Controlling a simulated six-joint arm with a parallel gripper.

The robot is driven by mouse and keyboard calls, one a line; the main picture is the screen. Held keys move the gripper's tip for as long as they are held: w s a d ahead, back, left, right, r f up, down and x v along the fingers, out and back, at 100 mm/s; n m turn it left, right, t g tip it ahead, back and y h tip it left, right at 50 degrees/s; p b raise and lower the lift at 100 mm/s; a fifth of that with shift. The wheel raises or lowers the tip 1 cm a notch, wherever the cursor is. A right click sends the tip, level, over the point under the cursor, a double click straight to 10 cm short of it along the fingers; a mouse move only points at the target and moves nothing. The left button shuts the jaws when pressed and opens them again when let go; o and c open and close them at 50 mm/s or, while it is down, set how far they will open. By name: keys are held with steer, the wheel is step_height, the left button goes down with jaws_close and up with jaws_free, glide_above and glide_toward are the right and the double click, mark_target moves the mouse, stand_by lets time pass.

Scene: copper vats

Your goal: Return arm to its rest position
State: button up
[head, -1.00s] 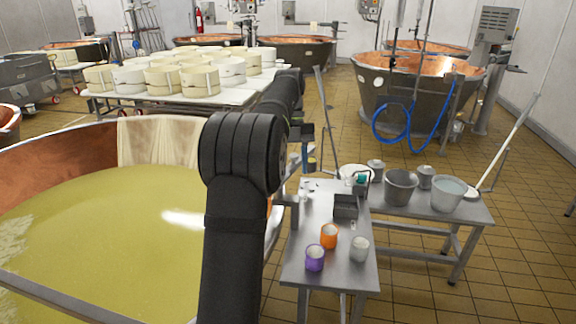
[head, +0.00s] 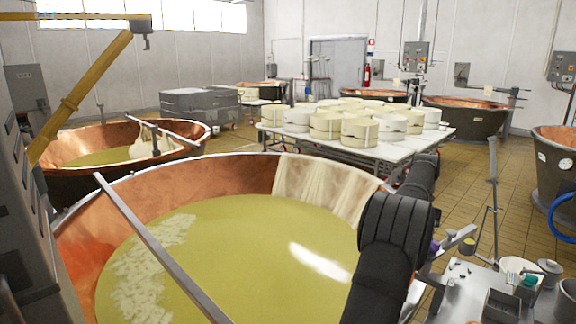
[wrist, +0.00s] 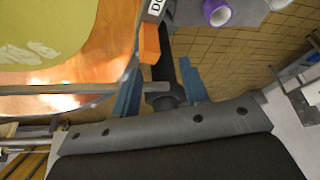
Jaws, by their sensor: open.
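My black arm (head: 395,225) rises at the lower right of the head view, beside the copper rim of the big vat. My gripper (wrist: 160,92) shows in the wrist view with its two blue fingers spread apart. I see nothing held between them; a dark rod-like part shows behind the gap. In the head view the gripper is mostly hidden behind the arm. In the wrist view, a purple cup (wrist: 217,12) sits at the top, apart from the fingers. An orange piece (wrist: 149,42) lies just above the left finger; I cannot tell what it is.
The large copper vat (head: 165,185) of yellow-green liquid fills the middle. A metal bar (head: 150,240) crosses it. A steel table (head: 455,290) with containers stands at the lower right. Behind is a table of pale cheese moulds (head: 327,127). Tiled floor (head: 465,167) is free to the right.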

steer(key=shift+w+a+f, duration=0.1)
steer(key=shift+w+f, duration=0.1)
steer(key=shift+f, duration=0.95)
steer(key=shift+w+a+f, duration=0.1)
steer(key=shift+w+f, duration=0.05)
steer(key=shift+f, duration=0.95)
steer(key=shift+r, duration=0.15)
